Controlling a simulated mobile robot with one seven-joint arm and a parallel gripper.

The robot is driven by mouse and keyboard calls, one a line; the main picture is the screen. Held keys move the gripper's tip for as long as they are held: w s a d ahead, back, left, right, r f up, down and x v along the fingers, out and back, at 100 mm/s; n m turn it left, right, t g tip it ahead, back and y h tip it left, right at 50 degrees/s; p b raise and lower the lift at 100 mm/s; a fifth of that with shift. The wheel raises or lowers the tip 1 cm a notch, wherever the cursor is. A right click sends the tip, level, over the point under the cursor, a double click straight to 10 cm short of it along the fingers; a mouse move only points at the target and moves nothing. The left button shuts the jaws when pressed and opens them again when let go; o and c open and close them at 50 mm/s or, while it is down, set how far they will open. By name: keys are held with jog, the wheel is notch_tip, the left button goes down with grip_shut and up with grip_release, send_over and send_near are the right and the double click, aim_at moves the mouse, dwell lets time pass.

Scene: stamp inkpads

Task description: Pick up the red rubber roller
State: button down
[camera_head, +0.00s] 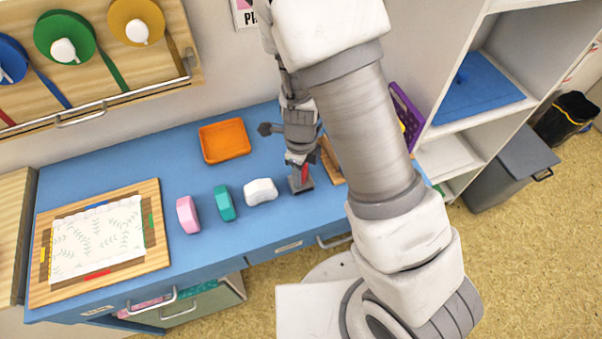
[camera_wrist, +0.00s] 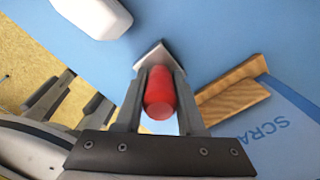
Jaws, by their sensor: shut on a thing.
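The red rubber roller (camera_wrist: 160,92) shows as a rounded red cylinder between the two fingers of my gripper (camera_wrist: 158,100) in the wrist view. The fingers are shut on it from both sides. A grey angular piece (camera_wrist: 159,56) lies just beyond the red part; I cannot tell whether it belongs to the roller. In the head view my gripper (camera_head: 302,165) points down at the blue table's right part, and a little of the red roller (camera_head: 304,174) shows above a dark grey base. I cannot tell whether the roller is clear of the table.
A white block (camera_head: 261,192), a teal block (camera_head: 224,203) and a pink block (camera_head: 187,214) stand left of my gripper. An orange tray (camera_head: 224,140) lies behind them. A wooden piece (camera_wrist: 232,88) is close on the right. A wooden board (camera_head: 155,230) with patterned paper lies at left.

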notch_tip(320, 180, up, 5)
jog(key=shift+f+p, duration=0.1)
jog(key=shift+p, duration=0.75)
jog(key=s+d+r+b, duration=0.3)
jog(key=s+d+r, duration=0.3)
jog(key=s, duration=0.3)
jog(key=shift+s+d, duration=0.15)
jog(key=shift+s, duration=0.15)
